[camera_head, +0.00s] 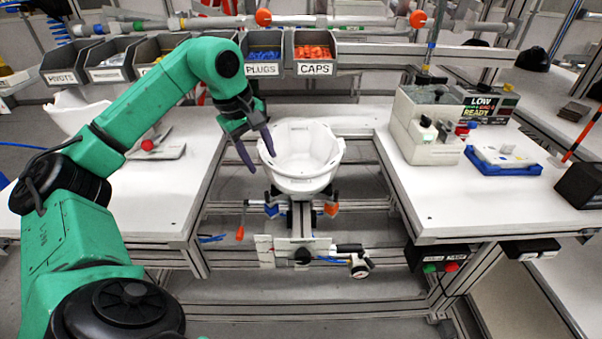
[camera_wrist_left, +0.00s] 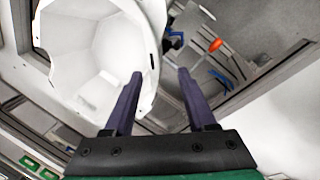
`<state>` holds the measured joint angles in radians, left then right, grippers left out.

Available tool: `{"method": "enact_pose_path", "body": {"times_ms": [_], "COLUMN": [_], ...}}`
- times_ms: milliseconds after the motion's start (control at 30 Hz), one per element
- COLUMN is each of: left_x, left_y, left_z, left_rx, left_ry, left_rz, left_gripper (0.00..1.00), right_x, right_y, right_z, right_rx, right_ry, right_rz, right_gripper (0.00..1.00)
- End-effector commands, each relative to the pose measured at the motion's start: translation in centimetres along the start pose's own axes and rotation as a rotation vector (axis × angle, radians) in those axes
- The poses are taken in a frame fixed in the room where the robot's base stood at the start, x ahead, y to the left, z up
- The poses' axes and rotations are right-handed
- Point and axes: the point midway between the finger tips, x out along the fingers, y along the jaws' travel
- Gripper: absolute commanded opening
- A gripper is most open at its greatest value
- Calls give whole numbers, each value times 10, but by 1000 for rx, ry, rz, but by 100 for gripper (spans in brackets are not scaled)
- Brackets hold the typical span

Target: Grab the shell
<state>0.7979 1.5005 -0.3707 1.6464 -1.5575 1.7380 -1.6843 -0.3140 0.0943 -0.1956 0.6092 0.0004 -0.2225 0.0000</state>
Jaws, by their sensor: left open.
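The white helmet shell (camera_head: 300,174) sits open side up on a fixture between two tables in the head view. It also fills the upper left of the left wrist view (camera_wrist_left: 85,55). My left gripper (camera_head: 261,162) is open and empty at the shell's left rim, pointing down. In the left wrist view my left gripper (camera_wrist_left: 159,74) has its left finger in front of the shell's inside and its right finger outside the rim. The rim edge shows between them; I cannot tell whether they touch it. My right gripper is not in view.
Another white shell (camera_head: 75,112) stands at the left table's back. A red-knobbed plate (camera_head: 160,151) lies on that table. Bins of blue plugs (camera_head: 264,54) and orange caps (camera_head: 313,54) hang behind. A grey box (camera_head: 425,125) and blue tray (camera_head: 503,166) occupy the right table (camera_head: 440,205).

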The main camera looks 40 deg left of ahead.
Motion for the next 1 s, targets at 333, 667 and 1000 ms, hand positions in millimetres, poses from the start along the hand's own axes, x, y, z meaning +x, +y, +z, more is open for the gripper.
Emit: {"method": "enact_pose_path", "body": {"times_ms": [333, 667, 1000], "left_x": [54, 56, 56], "left_y": [4, 4, 4], "left_z": [3, 3, 3], "left_rx": [1, 0, 0], "left_ry": [-1, 0, 0], "left_rz": [0, 2, 3], "left_gripper": [56, 14, 0], "right_x": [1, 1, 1], "right_y": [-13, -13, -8], "right_z": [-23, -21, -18], "right_rx": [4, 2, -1], "right_ry": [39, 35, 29], "right_rz": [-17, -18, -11], "right_gripper": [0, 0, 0]}}
